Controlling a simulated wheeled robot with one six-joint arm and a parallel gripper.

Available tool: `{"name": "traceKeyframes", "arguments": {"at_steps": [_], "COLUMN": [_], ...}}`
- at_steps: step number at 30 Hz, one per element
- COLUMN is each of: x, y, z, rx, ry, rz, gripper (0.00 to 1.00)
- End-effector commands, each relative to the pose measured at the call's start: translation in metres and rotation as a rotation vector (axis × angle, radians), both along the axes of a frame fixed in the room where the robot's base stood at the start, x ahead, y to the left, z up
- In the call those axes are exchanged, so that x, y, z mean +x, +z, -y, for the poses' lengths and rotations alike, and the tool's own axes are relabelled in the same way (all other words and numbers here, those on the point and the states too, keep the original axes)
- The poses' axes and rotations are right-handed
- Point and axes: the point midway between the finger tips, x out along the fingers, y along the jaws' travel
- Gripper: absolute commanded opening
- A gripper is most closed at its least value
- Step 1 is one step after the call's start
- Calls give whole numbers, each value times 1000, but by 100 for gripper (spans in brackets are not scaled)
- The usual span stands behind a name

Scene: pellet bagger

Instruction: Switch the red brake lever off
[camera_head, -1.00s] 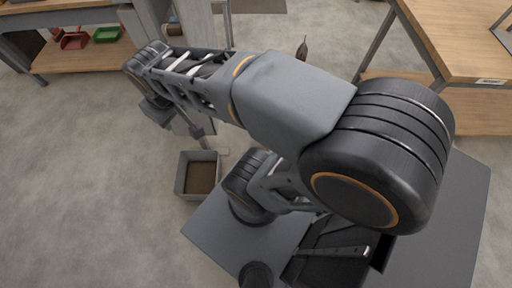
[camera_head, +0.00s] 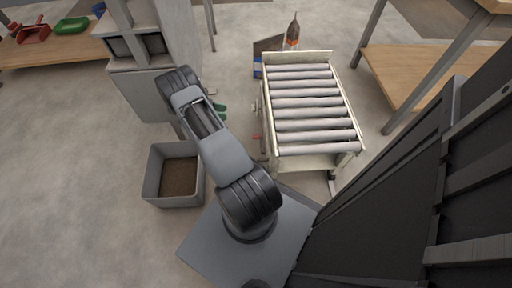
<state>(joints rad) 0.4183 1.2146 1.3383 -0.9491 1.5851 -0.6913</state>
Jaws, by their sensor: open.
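The red brake lever (camera_head: 257,136) shows as a small red piece at the left side of a cream roller cart (camera_head: 327,56). It is too small to tell which position it is in. The cart has several pale grey rollers on top and stands upright on the floor. My arm rises from its mount and bends at a dark joint left of the cart. I cannot make out my gripper in this view, so its place relative to the lever is hidden.
A grey open bin (camera_head: 150,186) with brown contents stands left of my arm. A grey cabinet (camera_head: 150,85) stands behind it. A wooden bench (camera_head: 410,70) is at the right. An orange-tipped bottle (camera_head: 292,32) stands behind the cart. Floor at the lower left is clear.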

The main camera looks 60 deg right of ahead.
Motion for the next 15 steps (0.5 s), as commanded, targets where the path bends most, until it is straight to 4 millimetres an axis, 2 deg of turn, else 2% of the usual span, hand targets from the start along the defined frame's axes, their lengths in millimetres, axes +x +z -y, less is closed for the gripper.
{"name": "traceKeyframes", "arguments": {"at_steps": [1,3,6,10,15], "x": [-11,-23,-39,-54,-64], "y": [-54,-94,-139,-173,-191], "z": [9,18,26,32,35], "rx": [6,11,19,25,29], "ry": [8,19,34,47,52], "rz": [-76,-163,-266,-350,-399], "gripper": [51,51,51,51,51]}}
